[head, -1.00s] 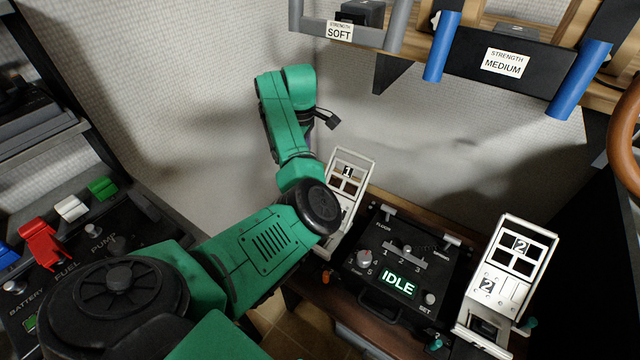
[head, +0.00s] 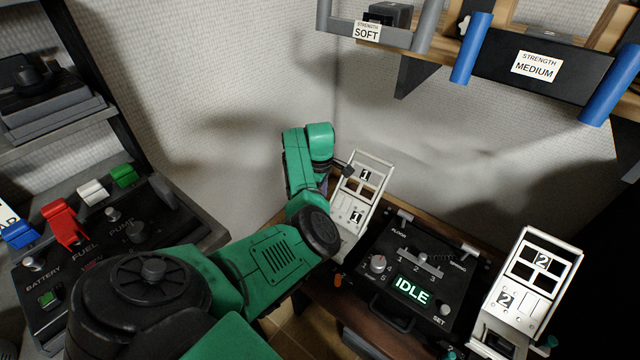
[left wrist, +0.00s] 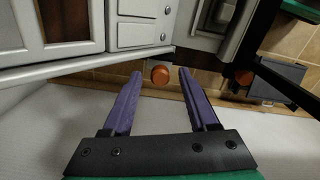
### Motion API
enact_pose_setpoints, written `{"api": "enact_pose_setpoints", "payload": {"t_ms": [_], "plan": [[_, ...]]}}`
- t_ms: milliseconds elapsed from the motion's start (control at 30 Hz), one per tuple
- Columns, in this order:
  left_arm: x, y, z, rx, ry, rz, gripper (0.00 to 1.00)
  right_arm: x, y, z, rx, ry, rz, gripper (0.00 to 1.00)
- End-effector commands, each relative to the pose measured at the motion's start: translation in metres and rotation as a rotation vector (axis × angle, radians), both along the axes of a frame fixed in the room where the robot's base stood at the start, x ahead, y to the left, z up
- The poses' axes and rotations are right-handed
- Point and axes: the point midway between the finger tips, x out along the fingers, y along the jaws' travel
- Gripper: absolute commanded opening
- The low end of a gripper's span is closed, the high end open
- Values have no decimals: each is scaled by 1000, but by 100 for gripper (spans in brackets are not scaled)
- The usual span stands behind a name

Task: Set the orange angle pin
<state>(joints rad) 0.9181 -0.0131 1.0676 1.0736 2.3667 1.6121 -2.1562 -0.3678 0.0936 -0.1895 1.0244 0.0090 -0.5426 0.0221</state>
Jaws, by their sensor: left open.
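A small orange pin (head: 338,281) shows in the head view at the foot of the white frame marked 1 (head: 378,163). In the left wrist view, a round orange end (left wrist: 160,75) lies in line with the gap between my left fingertips, apparently just beyond them, below the white frame's drawer-like panels (left wrist: 137,33). A second orange round piece (left wrist: 244,77) is further right. I cannot tell which of these is the head-view pin. My left gripper (left wrist: 160,72) is open, with purple fingers on either side of the gap and nothing held.
A black control box reading IDLE (head: 411,290) stands right of frame 1. A white frame marked 2 (head: 530,270) stands further right. Shelf bins (head: 535,75) hang above. A switch panel (head: 90,260) is at left. The wall behind my arm is bare.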

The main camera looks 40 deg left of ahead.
Motion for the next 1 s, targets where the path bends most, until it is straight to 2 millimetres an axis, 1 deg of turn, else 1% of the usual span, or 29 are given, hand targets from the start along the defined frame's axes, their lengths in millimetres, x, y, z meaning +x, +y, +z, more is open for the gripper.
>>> {"api": "enact_pose_setpoints", "payload": {"t_ms": [33,67,100,167,200,1000], "plan": [[0,0,0,0,0,0,59,0,0,0,0,0,0,50],[0,0,0,0,0,0,48,0,0,0,0,0,0,50],[0,0,0,1,0,0,32,0,0,0,0,0,0,50],[0,0,0,1,0,0,9,0,0,0,0,0,0,50],[0,0,0,1,0,0,0,0,0,0,0,0,0,50],[0,0,1,2,2,0,0,0,0,0,-1,-1,0,50]]}}
